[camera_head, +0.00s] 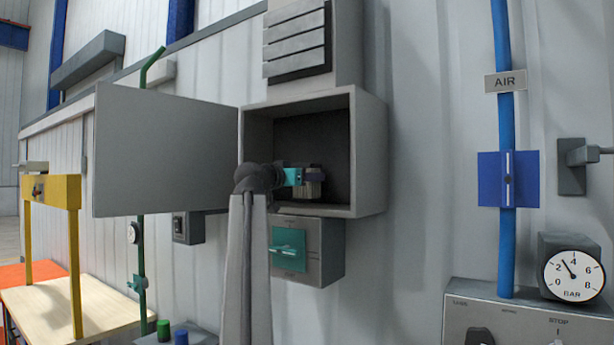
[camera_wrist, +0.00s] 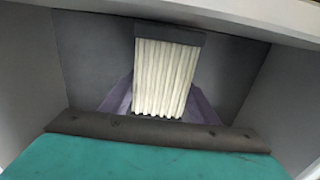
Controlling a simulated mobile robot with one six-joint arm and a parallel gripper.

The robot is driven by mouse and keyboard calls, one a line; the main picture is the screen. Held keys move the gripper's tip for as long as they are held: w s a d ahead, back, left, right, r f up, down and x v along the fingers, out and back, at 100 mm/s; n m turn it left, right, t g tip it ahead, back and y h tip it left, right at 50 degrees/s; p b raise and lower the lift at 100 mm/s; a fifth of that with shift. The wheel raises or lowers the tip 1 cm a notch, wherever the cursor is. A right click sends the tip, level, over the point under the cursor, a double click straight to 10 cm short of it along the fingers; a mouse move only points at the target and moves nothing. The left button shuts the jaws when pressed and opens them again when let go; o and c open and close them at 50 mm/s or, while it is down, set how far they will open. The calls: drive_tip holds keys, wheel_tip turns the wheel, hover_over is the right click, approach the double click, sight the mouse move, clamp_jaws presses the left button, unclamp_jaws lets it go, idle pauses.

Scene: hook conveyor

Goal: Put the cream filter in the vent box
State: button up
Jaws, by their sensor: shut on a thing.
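The vent box (camera_head: 368,150) is a grey, open-fronted box on the wall with a dark interior. Its door (camera_head: 165,150) stands swung open to the left. My gripper (camera_head: 314,177), teal with purple fingers, is inside the opening and shut on the cream filter (camera_head: 313,190). In the wrist view the filter (camera_wrist: 165,78) shows cream pleats and a dark grey band along its top edge. The purple fingers show at both sides of it, and the box's back and side walls surround it. I cannot tell whether the filter touches the box floor or back.
A louvred panel (camera_head: 297,40) is above the box, and a grey unit with a teal front (camera_head: 288,250) is below it. A blue pipe (camera_head: 505,130) and a gauge (camera_head: 573,275) are at the right. A wooden-topped table (camera_head: 100,310) with a yellow frame stands at the left.

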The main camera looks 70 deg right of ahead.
drive_tip(key=shift+f, duration=0.2)
drive_tip(key=shift+f, duration=0.2)
drive_tip(key=o, duration=1.1)
drive_tip(key=shift+r, duration=0.25)
drive_tip(key=shift+a+f, duration=0.15)
drive_tip(key=shift+a, duration=0.1)
drive_tip(key=b+v, duration=0.4)
drive_tip(key=v, duration=0.7)
drive_tip(key=shift+w+a, duration=0.15)
drive_tip(key=shift+a, duration=0.1)
